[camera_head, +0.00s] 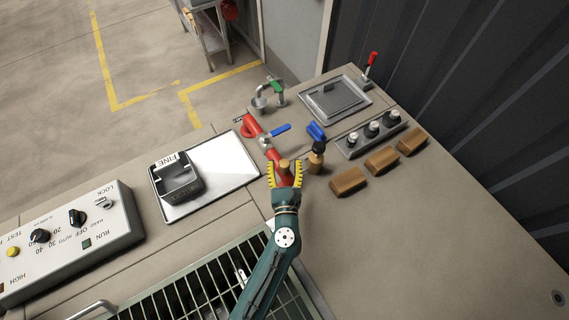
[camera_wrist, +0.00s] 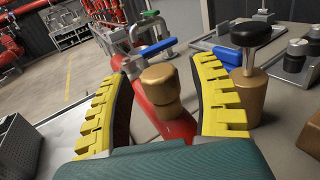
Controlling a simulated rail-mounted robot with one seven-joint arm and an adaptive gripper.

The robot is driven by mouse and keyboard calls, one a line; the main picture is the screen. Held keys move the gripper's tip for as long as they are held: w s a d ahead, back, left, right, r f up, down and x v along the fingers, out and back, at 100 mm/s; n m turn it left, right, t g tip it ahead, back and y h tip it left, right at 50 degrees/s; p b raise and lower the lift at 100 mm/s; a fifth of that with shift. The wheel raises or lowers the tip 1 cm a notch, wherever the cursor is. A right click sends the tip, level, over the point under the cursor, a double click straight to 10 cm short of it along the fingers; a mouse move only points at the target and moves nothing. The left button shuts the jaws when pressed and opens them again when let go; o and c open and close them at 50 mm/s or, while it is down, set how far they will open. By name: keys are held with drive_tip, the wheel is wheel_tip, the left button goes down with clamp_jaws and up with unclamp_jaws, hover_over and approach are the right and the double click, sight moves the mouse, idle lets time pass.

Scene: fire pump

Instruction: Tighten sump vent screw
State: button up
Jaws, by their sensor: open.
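A brass screw-like knob (camera_head: 284,163) stands on a red pipe (camera_head: 257,134). In the wrist view the brass knob (camera_wrist: 160,92) shows a rounded head over a narrower neck. My gripper (camera_head: 285,170) is open, with its yellow ribbed fingers on either side of the knob. In the wrist view there are gaps between the knob and both fingers, so it is not gripped. A brass fitting with a black knob (camera_head: 316,157) stands just right of my right finger. I cannot tell from a label which brass part is the sump vent screw.
A blue-handled valve (camera_head: 279,130) lies beyond the knob, with a blue part (camera_head: 316,131) to its right. A tray with a dark "FINE" box (camera_head: 177,180) is left. A grating (camera_head: 200,290) lies in front.

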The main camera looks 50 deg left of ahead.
drive_tip(key=shift+w+a, duration=0.15)
drive_tip(key=shift+c, duration=0.3)
clamp_jaws()
